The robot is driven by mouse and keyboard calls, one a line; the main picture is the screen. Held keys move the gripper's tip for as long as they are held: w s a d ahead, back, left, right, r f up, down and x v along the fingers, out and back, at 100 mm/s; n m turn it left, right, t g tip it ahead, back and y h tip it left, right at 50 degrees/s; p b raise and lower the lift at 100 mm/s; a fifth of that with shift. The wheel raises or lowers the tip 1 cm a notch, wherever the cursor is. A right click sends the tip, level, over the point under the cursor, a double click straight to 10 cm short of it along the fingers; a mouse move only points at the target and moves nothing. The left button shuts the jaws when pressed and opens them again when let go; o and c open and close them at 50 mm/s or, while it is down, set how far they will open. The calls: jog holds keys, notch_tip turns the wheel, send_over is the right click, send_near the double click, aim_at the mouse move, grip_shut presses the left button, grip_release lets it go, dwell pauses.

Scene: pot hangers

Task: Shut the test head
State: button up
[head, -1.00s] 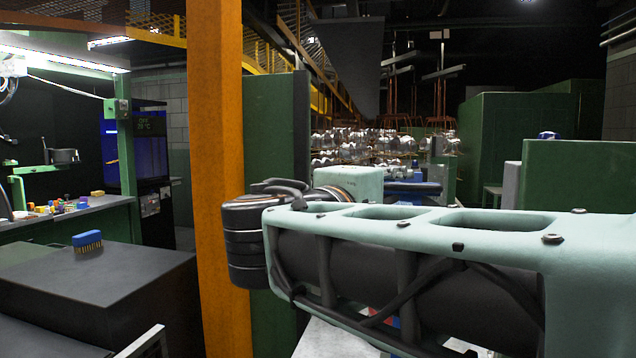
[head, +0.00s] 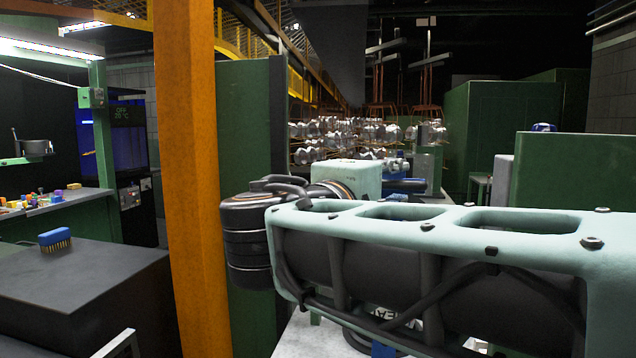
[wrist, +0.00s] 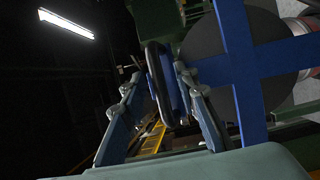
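In the wrist view my gripper (wrist: 158,72) shows two pale blue-grey fingers standing apart, so it is open. In the head view my arm crosses the lower right, and the gripper cannot be seen.
An orange post (head: 187,180) and a green panel (head: 245,190) stand close to my arm. A dark table (head: 85,285) with a blue brush (head: 54,239) is at the left. Shiny metal pots (head: 350,135) fill the background. Green cabinets (head: 500,130) stand at the right.

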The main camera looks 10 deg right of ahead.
grip_shut()
dwell(0.3)
